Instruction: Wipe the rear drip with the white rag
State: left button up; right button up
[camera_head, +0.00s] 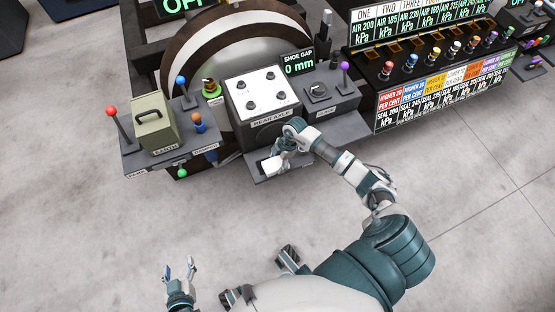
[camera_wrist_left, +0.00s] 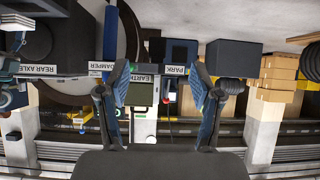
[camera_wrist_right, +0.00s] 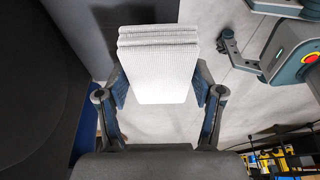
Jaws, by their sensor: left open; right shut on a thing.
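The white rag (camera_head: 269,166) is a small folded stack. In the right wrist view the rag (camera_wrist_right: 158,75) sits between the fingertips. My right gripper (camera_head: 277,160) is shut on it, low in front of the grey box labelled REAR AXLE (camera_head: 262,97), at the small shelf (camera_head: 262,178) below it. I cannot tell whether the rag touches the shelf. My left gripper (camera_head: 180,272) is open and empty, low over the floor at the bottom left. I cannot make out the rear drip in any view.
A green canister labelled EARTH (camera_head: 153,125) and a red-knobbed lever (camera_head: 112,113) stand on the left shelf. A SHOE GAP display (camera_head: 299,63) and a purple-knobbed lever (camera_head: 344,68) are to the right. A panel of coloured knobs (camera_head: 440,60) lies further right. The floor (camera_head: 80,230) is clear.

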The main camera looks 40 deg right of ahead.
jog(key=shift+d+f+b, duration=0.3)
jog(key=shift+f+b, duration=0.1)
jog(key=shift+f, duration=0.2)
jog(key=shift+d+f+b, duration=0.25)
jog(key=shift+f+b, duration=0.15)
jog(key=shift+f, duration=0.3)
jog(key=shift+a, duration=0.45)
pick_arm(q)
jog(key=w+d+r+t+h, duration=0.1)
jog(key=w+d+r+t, duration=0.1)
jog(key=w+r+t, duration=0.1)
notch_tip(320, 180, up, 2)
jog(key=shift+w+r+t, duration=0.1)
jog(key=shift+w+t, duration=0.3)
jog(key=shift+t, duration=0.3)
jog(key=shift+d, duration=0.15)
pick_arm(e)
jog(key=shift+d, duration=0.1)
jog(key=shift+d, duration=0.3)
pick_arm(q)
jog(key=shift+d, duration=0.3)
pick_arm(e)
jog(key=shift+a+f, duration=0.1)
